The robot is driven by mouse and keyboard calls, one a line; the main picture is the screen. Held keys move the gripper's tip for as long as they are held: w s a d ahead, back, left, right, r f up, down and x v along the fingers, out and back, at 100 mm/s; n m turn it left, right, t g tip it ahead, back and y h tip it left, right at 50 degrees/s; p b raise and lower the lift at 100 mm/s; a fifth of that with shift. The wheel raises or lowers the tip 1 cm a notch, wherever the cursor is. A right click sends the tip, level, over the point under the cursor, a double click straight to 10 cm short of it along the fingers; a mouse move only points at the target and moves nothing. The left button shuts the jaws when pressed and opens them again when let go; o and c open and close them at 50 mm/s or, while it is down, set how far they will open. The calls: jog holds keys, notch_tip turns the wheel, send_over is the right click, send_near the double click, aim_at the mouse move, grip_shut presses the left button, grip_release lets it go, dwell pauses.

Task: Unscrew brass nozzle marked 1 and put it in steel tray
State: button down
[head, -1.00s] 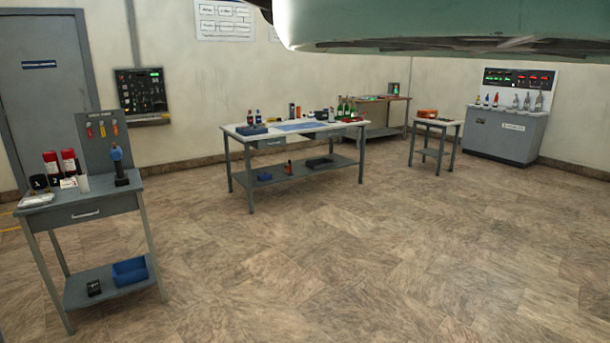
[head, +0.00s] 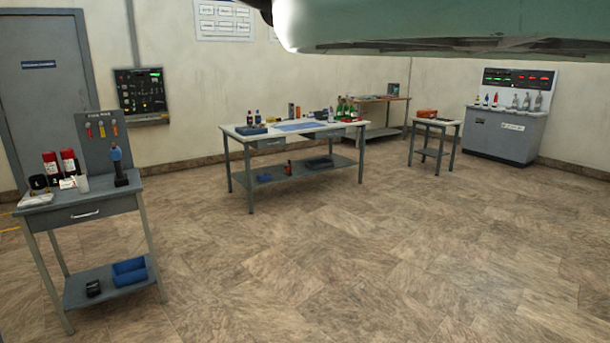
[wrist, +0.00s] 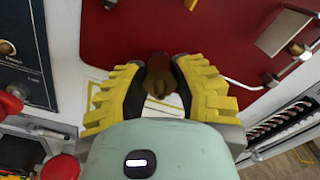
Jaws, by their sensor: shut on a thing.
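In the wrist view my gripper (wrist: 157,82) has its two yellow and black fingers closed around a dark brass nozzle (wrist: 159,72). The nozzle lies in front of the lower edge of a red panel (wrist: 125,35). I cannot tell whether it is still joined to something behind it, and no number on it is readable. A second small brass piece (wrist: 190,4) shows at the top edge. I cannot make out the steel tray for certain in either view. My gripper is not in the head view.
The wrist view shows a metal bracket (wrist: 284,31) with a thin tube at right, a dark blue panel (wrist: 24,50) and a red knob (wrist: 10,102) at left. The head view shows a side table (head: 85,208), a long workbench (head: 262,137) and open floor.

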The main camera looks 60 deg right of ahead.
jog(key=shift+f+n+b, duration=0.2)
jog(key=shift+n+b, duration=0.45)
jog(key=shift+n, duration=0.35)
jog(key=shift+r+n, duration=0.2)
jog(key=shift+n, duration=0.6)
jog(key=shift+s+f+n+b, duration=0.1)
jog(key=shift+f+n+b, duration=0.1)
jog(key=shift+n+b, duration=0.85)
jog(key=shift+r+n, duration=0.15)
jog(key=shift+n, duration=0.5)
